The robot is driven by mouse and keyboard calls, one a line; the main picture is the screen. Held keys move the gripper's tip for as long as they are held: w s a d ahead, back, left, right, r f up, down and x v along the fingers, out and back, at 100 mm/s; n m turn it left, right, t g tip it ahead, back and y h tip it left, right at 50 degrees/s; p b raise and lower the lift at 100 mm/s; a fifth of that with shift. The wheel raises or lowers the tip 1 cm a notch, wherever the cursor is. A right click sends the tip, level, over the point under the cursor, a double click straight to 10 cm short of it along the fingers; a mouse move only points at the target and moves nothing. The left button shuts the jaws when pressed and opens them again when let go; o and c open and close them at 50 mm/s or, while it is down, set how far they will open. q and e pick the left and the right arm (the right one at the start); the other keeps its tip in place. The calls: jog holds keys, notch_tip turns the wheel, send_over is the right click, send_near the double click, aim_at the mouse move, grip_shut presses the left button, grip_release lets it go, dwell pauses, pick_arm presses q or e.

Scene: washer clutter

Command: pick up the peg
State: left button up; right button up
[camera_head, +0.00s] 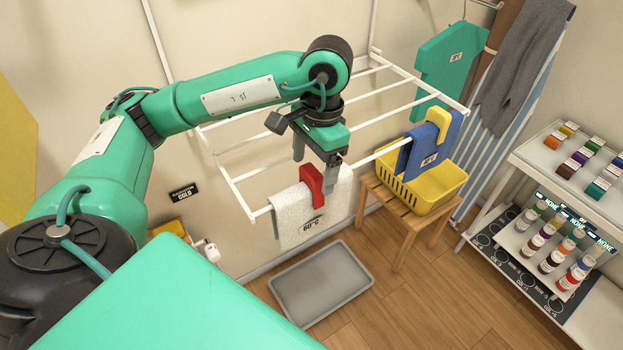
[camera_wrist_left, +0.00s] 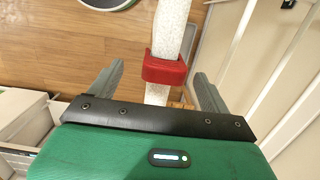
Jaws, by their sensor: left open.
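A red peg (camera_head: 313,186) sits over the front rail of the drying rack, clipped on a white towel (camera_head: 290,212) that hangs there. My left gripper (camera_head: 317,170) is open just above it, fingers pointing down. In the left wrist view the red peg (camera_wrist_left: 164,69) lies between the two spread fingers of the gripper (camera_wrist_left: 158,85), with a gap on each side. A yellow peg (camera_head: 440,125) sits on a blue cloth (camera_head: 421,152) farther right on the rack. My right gripper is not in view.
The white drying rack (camera_head: 235,179) stands against the wall. A yellow basket (camera_head: 427,190) rests on a wooden stool (camera_head: 408,229) to the right. A grey tray (camera_head: 321,283) lies on the floor below. A white shelf of bottles (camera_head: 550,230) is at far right.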

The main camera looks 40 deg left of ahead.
aim_at(312, 171)
pick_arm(q)
jog(key=shift+f, duration=0.5)
jog(key=shift+w+a+f+p, duration=0.1)
jog(key=shift+a+f+p, duration=0.05)
jog(key=shift+f+p, duration=0.35)
jog(key=shift+a+f+p, duration=0.15)
jog(key=shift+f+p, duration=0.25)
jog(key=shift+f, duration=1.15)
jog(key=shift+c, duration=0.4)
jog(key=c, duration=1)
